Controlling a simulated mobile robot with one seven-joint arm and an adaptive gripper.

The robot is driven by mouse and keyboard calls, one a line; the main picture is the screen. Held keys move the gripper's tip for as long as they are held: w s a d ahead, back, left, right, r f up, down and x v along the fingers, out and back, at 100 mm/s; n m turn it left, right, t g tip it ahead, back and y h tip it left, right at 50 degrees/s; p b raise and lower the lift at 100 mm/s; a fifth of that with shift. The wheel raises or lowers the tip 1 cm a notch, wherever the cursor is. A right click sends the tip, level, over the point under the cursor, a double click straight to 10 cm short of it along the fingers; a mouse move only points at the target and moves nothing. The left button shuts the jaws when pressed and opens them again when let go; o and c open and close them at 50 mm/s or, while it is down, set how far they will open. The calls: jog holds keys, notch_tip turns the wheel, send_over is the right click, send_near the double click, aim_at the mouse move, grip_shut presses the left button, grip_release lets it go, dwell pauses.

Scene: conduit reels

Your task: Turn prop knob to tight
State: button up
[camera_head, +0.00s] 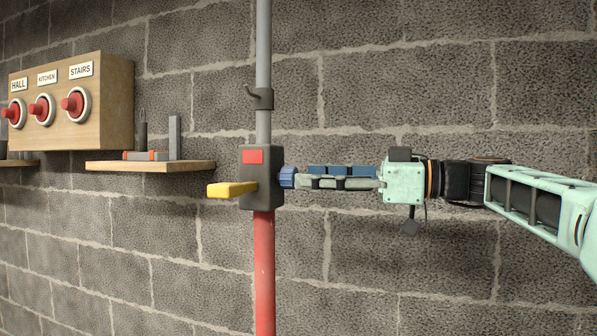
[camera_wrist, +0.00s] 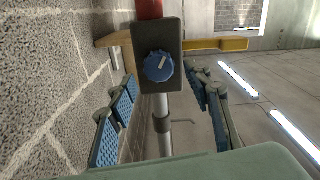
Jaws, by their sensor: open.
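The prop is an upright pole with a grey upper tube (camera_head: 263,60), a red lower tube (camera_head: 264,270) and a dark housing (camera_head: 260,190) between them. The blue prop knob (camera_head: 287,177) sticks out of the housing's right side. In the wrist view, the knob (camera_wrist: 158,66) faces me, with a pale pointer line slanting up and slightly right. My gripper (camera_head: 299,179) reaches in from the right, with its fingertips close to the knob. In the wrist view, my gripper (camera_wrist: 160,84) has its blue-padded fingers spread to either side of the knob.
A yellow lever (camera_head: 231,189) sticks out left of the housing, and a hook (camera_head: 256,95) sits above. A wooden shelf (camera_head: 150,167) with small items is on the wall. A wooden box with red buttons (camera_head: 110,100) hangs at upper left. The block wall runs close behind.

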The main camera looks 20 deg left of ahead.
aim_at(290, 177)
jog(key=a, duration=0.3)
jog(key=shift+s+a+p, duration=0.15)
jog(key=shift+a+p, duration=0.15)
jog(key=c, duration=1.1)
jog(key=shift+c, duration=0.2)
